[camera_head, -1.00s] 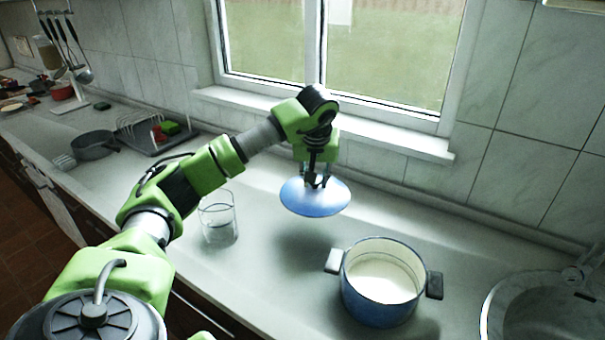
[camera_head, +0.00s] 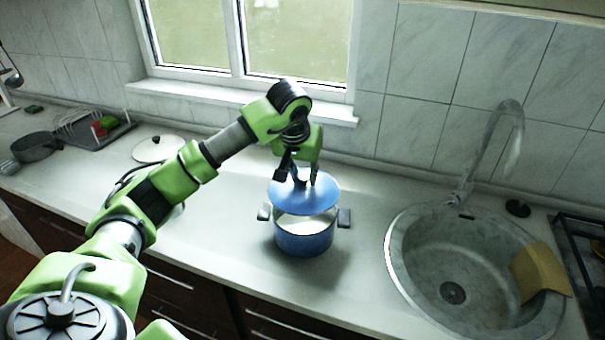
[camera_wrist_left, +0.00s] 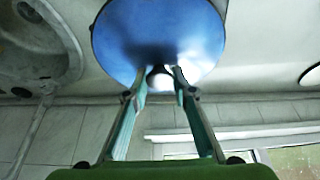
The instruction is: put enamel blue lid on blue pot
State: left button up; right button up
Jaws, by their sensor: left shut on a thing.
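The blue pot (camera_head: 302,242) stands on the counter, with a pale inside and a dark handle on each side. The blue lid (camera_head: 312,202) is held above the pot and covers the far part of its opening from the head camera. A gap shows the pale inside at the near side, so the lid is not seated. My left gripper (camera_head: 303,180) is shut on the lid's knob, which also shows between its fingers in the left wrist view (camera_wrist_left: 160,77). The lid (camera_wrist_left: 160,35) fills the top middle there. My right gripper is not in view.
A sink (camera_head: 455,275) with a tap and a yellow-brown cloth (camera_head: 540,271) lies to the right. A pale lid (camera_head: 158,149) lies on the counter behind my arm. A dish rack (camera_head: 95,135) and dark pan (camera_head: 37,146) stand at the left.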

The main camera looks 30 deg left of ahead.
aim_at(303, 188)
pick_arm(q)
jog(key=shift+r, duration=0.15)
jog(key=shift+d+f, duration=0.15)
jog(key=shift+f, duration=0.2)
notch_tip(303, 188, down, 2)
jog(key=shift+b, duration=0.85)
jog(key=shift+f+b, duration=1.05)
jog(key=shift+f, duration=0.5)
jog(key=shift+f, duration=0.1)
jog(key=shift+f+b, duration=0.35)
